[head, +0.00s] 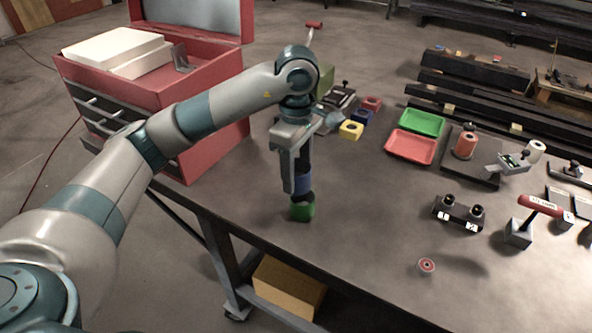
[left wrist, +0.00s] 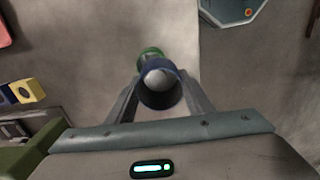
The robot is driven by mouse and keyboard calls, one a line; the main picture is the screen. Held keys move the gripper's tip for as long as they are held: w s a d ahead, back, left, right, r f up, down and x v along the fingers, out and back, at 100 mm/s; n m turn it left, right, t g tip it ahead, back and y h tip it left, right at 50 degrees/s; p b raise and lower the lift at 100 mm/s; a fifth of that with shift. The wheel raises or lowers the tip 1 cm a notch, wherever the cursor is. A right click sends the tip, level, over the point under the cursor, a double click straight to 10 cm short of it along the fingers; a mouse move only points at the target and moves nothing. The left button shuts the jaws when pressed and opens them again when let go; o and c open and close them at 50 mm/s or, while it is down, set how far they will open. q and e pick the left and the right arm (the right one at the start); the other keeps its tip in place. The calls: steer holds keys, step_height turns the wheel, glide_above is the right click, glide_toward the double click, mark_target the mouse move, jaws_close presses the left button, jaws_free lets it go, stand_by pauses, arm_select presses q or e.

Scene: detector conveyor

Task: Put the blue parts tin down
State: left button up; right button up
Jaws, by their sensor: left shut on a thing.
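The blue parts tin (head: 303,184) is between the fingers of my left gripper (head: 296,178), which is shut on it near the table's left edge. A green tin (head: 302,211) stands on the table directly below it. In the left wrist view the blue tin (left wrist: 160,98) shows as an open round rim between the two fingers, with a pale round shape inside. The green tin (left wrist: 150,52) shows partly behind it, slightly offset. I cannot tell whether the blue tin touches the green one. My right gripper is not in view.
A red tray (head: 411,147) and a green tray (head: 422,123) lie further back. A yellow block (head: 351,130) sits behind my gripper. A red tool chest (head: 213,150) stands at the left. A small red-centred disc (head: 427,265) lies near the front. The table between is clear.

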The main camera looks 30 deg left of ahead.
arm_select(q)
steer(key=shift+s, duration=0.1)
steer(key=m, duration=0.1)
steer(key=s+f+m, duration=0.1)
steer(key=shift+s+d+m, duration=0.1)
steer(key=shift+d+m, duration=0.2)
steer(key=shift+d, duration=0.1)
steer(key=s+d+f+m+b, duration=0.1)
steer(key=s+d+f+m, duration=0.2)
steer(key=s+m, duration=0.6)
steer(key=shift+d+f+m, duration=0.25)
steer(key=shift+f+m, duration=0.4)
steer(key=shift+m, duration=2.05)
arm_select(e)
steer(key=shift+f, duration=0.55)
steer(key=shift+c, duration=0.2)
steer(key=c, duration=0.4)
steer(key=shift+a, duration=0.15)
